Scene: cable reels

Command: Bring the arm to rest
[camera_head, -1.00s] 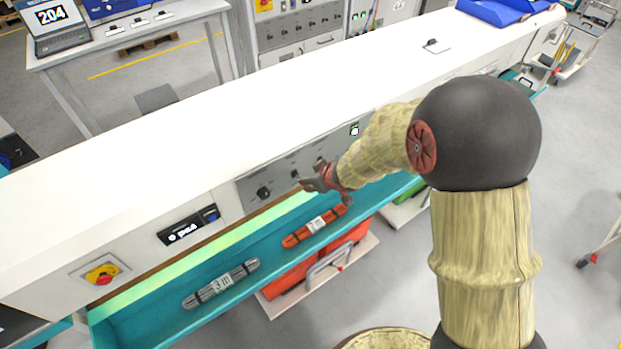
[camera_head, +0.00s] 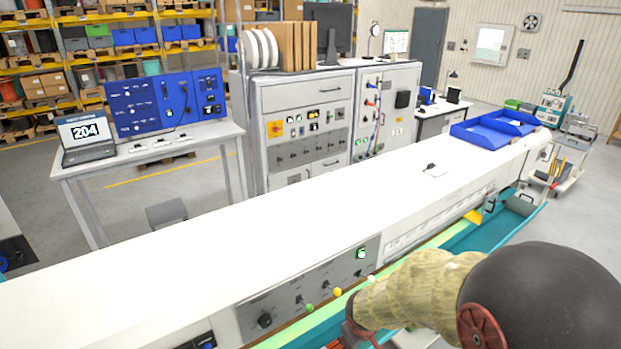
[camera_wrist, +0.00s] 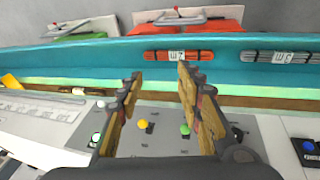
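My gripper (camera_wrist: 158,88) is open and empty in the wrist view, its two fingers apart over the grey control panel (camera_wrist: 160,130). In the head view my gripper (camera_head: 357,334) is partly visible at the bottom edge, just in front of the panel (camera_head: 285,305), and my arm fills the lower right. The panel carries a green knob (camera_wrist: 185,129) and a yellow knob (camera_wrist: 143,123), which show between the fingers in the wrist view. No contact with them is visible.
An orange cable bundle (camera_wrist: 165,56) and a grey one (camera_wrist: 262,56) lie in the teal trough (camera_wrist: 110,55). The long white bench top (camera_head: 200,260) is mostly clear, with blue trays (camera_head: 480,133) at its far end. A laptop (camera_head: 88,140) stands on a side table.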

